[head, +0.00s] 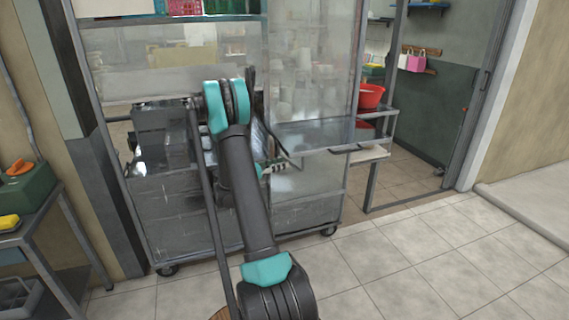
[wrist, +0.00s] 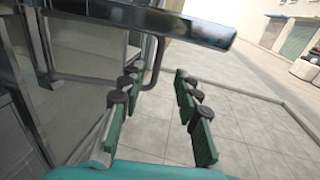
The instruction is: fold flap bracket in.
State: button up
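The metal flap (head: 315,133) sticks out level from the side of the press cart in the head view. In the wrist view its edge (wrist: 165,18) crosses the top. A thin bent metal bar, which looks like the flap bracket (wrist: 158,62), hangs below the flap. My gripper (wrist: 156,78) is open, with its green-padded fingers apart on either side of the bracket's lower end. I cannot tell how deep the bar sits between them. In the head view my gripper (head: 284,168) is small, below the flap; my arm hides part of the cart.
The wheeled metal cart (head: 300,205) has glass panels above. A red bowl (head: 370,96) stands behind the flap's right end. A side table with a green device (head: 25,190) is at the left. The tiled floor (head: 420,265) at front right is clear.

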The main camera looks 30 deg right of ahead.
jog(key=shift+a, duration=0.1)
jog(key=c, duration=0.4)
jog(key=shift+w+a+f+m, duration=0.1)
jog(key=shift+w+a+m, duration=0.1)
jog(key=shift+m, duration=0.5)
jog(key=shift+c, duration=1.1)
jog(key=m, duration=0.2)
jog(key=a+m+g, duration=0.1)
jog(key=m, duration=0.1)
jog(key=shift+w+f, duration=0.25)
jog(key=shift+w, duration=0.05)
grip_shut()
jog(key=w+a+f+m+g, duration=0.2)
jog(key=a+m, duration=0.2)
jog(key=m, duration=1)
jog(key=s+d, duration=0.2)
jog(key=d, duration=1.1)
jog(key=shift+s+d+r, duration=0.2)
jog(key=shift+s+d, duration=0.1)
jog(key=shift+s, duration=0.1)
